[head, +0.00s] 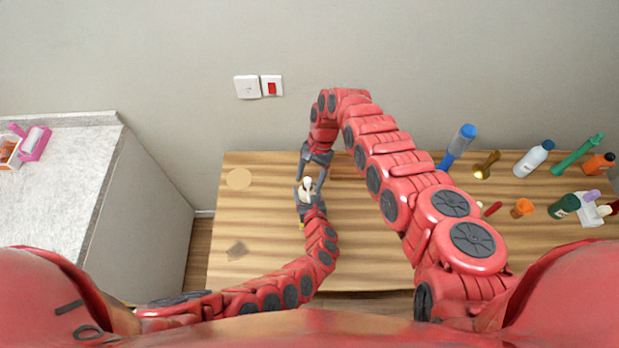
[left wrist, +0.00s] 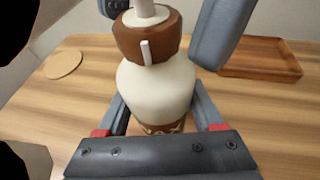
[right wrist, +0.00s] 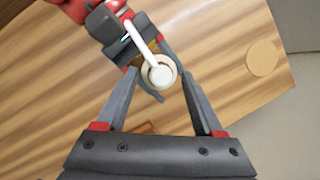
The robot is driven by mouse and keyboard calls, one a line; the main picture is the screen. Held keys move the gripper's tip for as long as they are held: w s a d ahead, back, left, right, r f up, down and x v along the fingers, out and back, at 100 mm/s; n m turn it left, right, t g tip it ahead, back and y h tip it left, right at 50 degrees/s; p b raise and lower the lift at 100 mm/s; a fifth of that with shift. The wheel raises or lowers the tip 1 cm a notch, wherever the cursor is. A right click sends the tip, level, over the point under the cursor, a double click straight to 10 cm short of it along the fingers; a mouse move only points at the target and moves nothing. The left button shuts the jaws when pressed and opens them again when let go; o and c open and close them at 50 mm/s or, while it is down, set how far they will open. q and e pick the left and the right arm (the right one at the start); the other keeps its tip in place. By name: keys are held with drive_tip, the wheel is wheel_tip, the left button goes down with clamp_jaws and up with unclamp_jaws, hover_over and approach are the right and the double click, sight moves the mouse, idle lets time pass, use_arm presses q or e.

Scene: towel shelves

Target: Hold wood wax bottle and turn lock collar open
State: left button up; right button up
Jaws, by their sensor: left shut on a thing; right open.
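The wood wax bottle (left wrist: 157,88) is cream with a brown lock collar (left wrist: 147,38) that has a small white tab, and a white spout on top. It stands upright over the table; I cannot tell whether its base touches the wood. My left gripper (head: 306,194) is shut around the bottle's body, one finger on each side in the left wrist view. My right gripper (right wrist: 160,75) is open, its fingers on either side of the bottle's top, where the white spout (right wrist: 140,40) points up and left. Whether they touch the collar is unclear.
A brown wooden tray (left wrist: 262,62) shows in the left wrist view. A grey counter (head: 70,180) stands left.

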drive_tip(key=v, duration=1.2)
